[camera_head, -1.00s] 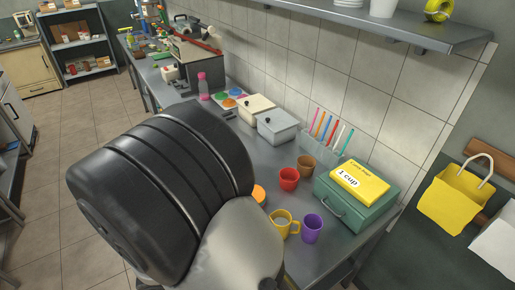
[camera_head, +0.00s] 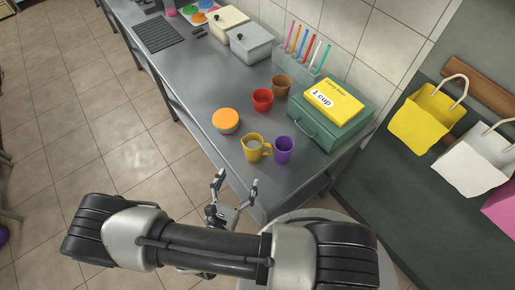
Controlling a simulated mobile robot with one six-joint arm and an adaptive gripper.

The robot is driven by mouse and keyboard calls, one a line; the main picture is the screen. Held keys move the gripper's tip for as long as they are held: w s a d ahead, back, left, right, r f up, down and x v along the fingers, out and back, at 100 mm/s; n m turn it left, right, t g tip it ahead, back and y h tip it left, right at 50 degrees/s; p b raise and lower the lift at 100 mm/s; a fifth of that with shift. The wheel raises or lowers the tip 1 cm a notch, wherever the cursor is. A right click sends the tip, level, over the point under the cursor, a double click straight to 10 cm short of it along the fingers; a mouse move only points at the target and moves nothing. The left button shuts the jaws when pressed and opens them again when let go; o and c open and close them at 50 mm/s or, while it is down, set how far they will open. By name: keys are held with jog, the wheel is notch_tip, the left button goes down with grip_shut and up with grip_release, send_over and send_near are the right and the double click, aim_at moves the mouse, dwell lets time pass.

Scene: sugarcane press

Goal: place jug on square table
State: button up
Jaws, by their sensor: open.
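The jug (camera_head: 254,148) is yellow with a handle and stands upright on the grey metal counter (camera_head: 190,88), near its front end. Its inside looks pale. A purple cup (camera_head: 284,150) stands just to its right. My gripper (camera_head: 236,181) is open and empty, in front of the counter's near edge and below the jug in the picture, apart from it. I cannot make out a separate square table in this view.
An orange-topped round stack (camera_head: 226,120), a red cup (camera_head: 263,99) and a brown cup (camera_head: 281,85) stand near the jug. A green box (camera_head: 318,128) with a yellow sign stands at right. Bags hang on the right wall. Tiled floor (camera_head: 70,110) at left is clear.

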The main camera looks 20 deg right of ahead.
aim_at(250, 150)
jog(key=b+x, duration=0.1)
jog(key=x, duration=0.7)
jog(key=shift+r+b+x, duration=0.15)
jog(key=shift+b+x, duration=0.05)
jog(key=shift+x, duration=1.15)
jog(key=shift+r+b+x, duration=0.15)
jog(key=shift+b+x, duration=0.05)
jog(key=shift+x, duration=1.1)
jog(key=shift+w+a, duration=0.1)
jog(key=shift+c, duration=0.6)
jog(key=c, duration=1.7)
jog(key=shift+r, duration=0.1)
